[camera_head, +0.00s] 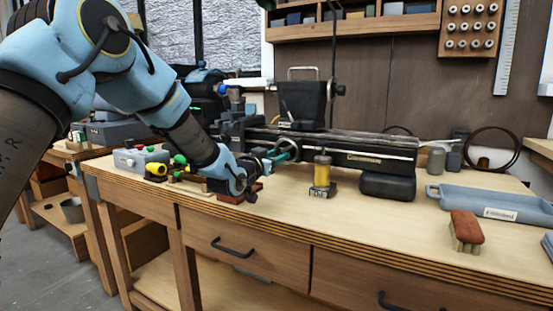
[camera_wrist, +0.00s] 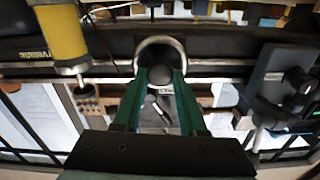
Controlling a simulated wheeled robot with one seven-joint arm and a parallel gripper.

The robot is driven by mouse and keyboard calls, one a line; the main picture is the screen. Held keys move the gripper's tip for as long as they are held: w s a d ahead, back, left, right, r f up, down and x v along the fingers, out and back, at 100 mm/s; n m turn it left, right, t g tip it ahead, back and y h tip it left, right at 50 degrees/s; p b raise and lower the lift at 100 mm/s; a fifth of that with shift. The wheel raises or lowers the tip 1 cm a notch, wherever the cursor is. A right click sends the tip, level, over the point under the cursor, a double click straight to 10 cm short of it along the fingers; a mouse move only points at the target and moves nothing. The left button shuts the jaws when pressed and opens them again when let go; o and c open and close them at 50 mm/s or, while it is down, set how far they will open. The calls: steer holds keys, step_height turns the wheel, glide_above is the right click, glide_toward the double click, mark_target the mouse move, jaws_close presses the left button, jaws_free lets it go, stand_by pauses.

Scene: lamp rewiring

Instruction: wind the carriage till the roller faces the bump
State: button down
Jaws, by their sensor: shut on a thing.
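My gripper (camera_head: 275,160) reaches in from the left to a small round handwheel (camera_head: 289,146) at the front of the black bench machine. In the wrist view, the two green fingers of my gripper (camera_wrist: 160,80) are shut on the wheel's pale rim (camera_wrist: 159,40). A dark boxy unit with a handle on top (camera_head: 302,103), perhaps the carriage, sits over the long rail (camera_head: 360,142). A yellow cylinder on a dark foot (camera_head: 322,173) stands right of the wheel; it also shows in the wrist view (camera_wrist: 60,32). I cannot make out the roller or the bump for certain.
A blue-grey tray (camera_head: 490,208) and a brush with a red-brown back (camera_head: 466,228) lie at the right of the bench. A grey box with coloured knobs (camera_head: 140,158) stands left of my gripper. The bench front between is mostly clear.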

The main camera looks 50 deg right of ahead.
steer(key=shift+c, duration=2.3)
jaws_free()
steer(key=shift+a, duration=0.1)
steer(key=b+v, duration=0.2)
steer(key=v, duration=0.8)
steer(key=shift+a, duration=0.3)
